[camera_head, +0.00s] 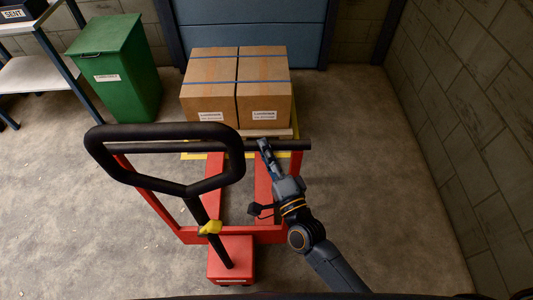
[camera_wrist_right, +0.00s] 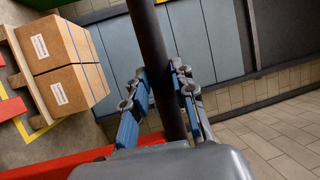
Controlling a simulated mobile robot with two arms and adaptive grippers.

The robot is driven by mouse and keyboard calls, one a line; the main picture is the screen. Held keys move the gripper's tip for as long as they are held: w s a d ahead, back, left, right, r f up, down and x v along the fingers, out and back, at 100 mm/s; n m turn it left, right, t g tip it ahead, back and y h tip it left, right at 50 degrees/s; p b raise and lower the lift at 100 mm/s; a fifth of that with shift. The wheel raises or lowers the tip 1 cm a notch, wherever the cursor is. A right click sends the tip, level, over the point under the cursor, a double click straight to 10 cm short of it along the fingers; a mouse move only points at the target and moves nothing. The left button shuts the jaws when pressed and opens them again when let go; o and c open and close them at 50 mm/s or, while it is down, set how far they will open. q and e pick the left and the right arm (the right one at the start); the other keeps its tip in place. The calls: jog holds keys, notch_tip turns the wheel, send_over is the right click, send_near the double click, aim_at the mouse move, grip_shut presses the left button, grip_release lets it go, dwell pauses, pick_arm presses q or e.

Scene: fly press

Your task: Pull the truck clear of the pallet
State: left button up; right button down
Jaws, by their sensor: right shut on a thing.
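The red truck (camera_head: 231,254) stands in the middle of the head view, with a black loop handle (camera_head: 105,175) and a black crossbar (camera_head: 190,147). Its two red forks (camera_head: 212,205) point toward the wooden pallet (camera_head: 270,133) at the back. The crossbar hides the fork ends there, so I cannot tell whether they are under the pallet. My right gripper (camera_head: 264,148) is shut on the crossbar right of its middle. In the right wrist view the fingers (camera_wrist_right: 165,95) sit on both sides of the dark bar (camera_wrist_right: 150,40). My left gripper is not in view.
Strapped cardboard boxes (camera_head: 210,75) stand on the pallet, within a yellow floor marking (camera_head: 192,156). A green bin (camera_head: 115,70) and a shelf (camera_head: 40,72) are at the back left. A block wall (camera_head: 465,120) runs along the right. Floor is free on both sides of the truck.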

jog(key=shift+w+r, duration=0.1)
jog(key=shift+r, duration=0.45)
jog(key=c, duration=1.2)
grip_release()
jog(key=shift+o, duration=0.5)
jog(key=shift+a+f, duration=0.15)
jog(key=shift+f, duration=0.1)
jog(key=v, duration=1.2)
